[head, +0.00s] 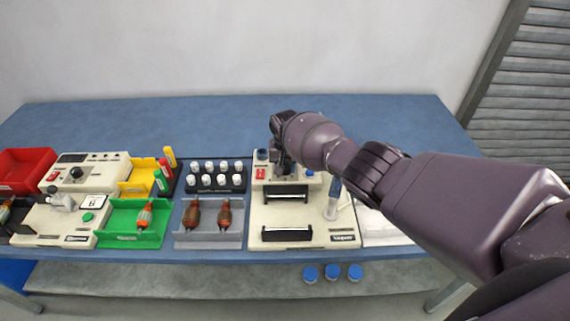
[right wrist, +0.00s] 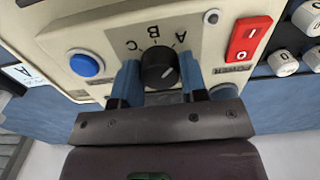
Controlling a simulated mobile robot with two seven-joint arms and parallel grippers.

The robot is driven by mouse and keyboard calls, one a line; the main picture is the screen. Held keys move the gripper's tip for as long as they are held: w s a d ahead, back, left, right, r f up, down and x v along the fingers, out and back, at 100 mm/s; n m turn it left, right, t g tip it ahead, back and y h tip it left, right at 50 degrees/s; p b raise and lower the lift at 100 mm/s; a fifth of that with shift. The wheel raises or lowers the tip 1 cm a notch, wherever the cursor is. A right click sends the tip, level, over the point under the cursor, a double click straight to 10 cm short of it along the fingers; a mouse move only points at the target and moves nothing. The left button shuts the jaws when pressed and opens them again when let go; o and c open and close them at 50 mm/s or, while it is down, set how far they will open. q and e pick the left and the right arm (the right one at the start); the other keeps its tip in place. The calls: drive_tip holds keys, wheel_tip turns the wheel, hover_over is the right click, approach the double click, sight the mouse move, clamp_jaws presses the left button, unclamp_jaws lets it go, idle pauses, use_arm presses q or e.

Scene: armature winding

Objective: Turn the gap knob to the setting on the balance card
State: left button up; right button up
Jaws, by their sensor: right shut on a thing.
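My right gripper (head: 283,168) reaches down to the back of the cream machine (head: 258,215) on the blue table. In the right wrist view its two blue fingers (right wrist: 159,82) are shut on the sides of the round black gap knob (right wrist: 158,62). The letters A, B and C are printed around the knob, upside down in this view. A pale mark shows on the knob, but I cannot tell which letter it points to. A white card (right wrist: 20,75) at the left edge of the wrist view shows an "A". In the head view my arm hides the knob. My left gripper is not in view.
A red power switch (right wrist: 248,39) and a blue button (right wrist: 86,65) flank the knob. A rack of white-capped pieces (head: 215,178) and a grey tray (head: 208,238) stand left of the machine. Farther left are a green tray (head: 118,238) and a red bin (head: 25,165).

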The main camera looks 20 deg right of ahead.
idle(0.5)
drive_tip(key=o, duration=0.9)
drive_tip(key=shift+r, duration=5.4)
